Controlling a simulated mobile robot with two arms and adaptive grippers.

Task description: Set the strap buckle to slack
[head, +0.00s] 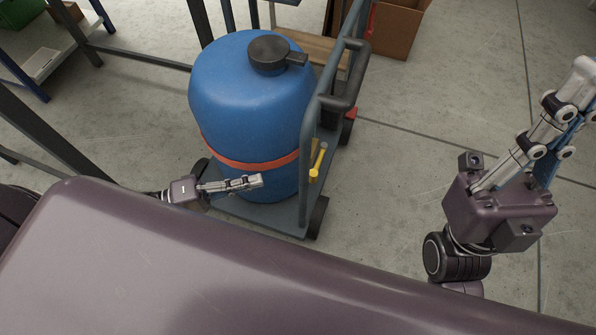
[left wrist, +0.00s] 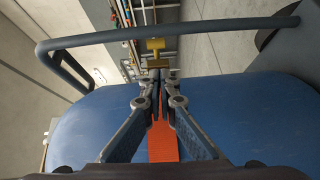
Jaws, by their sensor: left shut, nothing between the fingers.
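A blue drum (head: 235,95) with a black cap stands on a dark cart. An orange strap (head: 240,165) runs around its lower part. A yellow lever (head: 319,161), apparently the strap buckle, is at the strap's right end by the cart frame. It also shows in the left wrist view (left wrist: 156,57), just beyond my fingertips. My left gripper (head: 258,181) is shut and empty in front of the drum, left of the lever; a gap shows between them. In the left wrist view the strap (left wrist: 162,143) passes behind the fingers. My right gripper (head: 585,85) is away at the right; its jaw opening is unclear.
The cart's dark handle rail (head: 345,95) rises right of the drum, close to the lever. A cardboard box (head: 400,25) stands behind. Shelf posts are at left. Open floor (head: 410,140) lies between the cart and my right arm.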

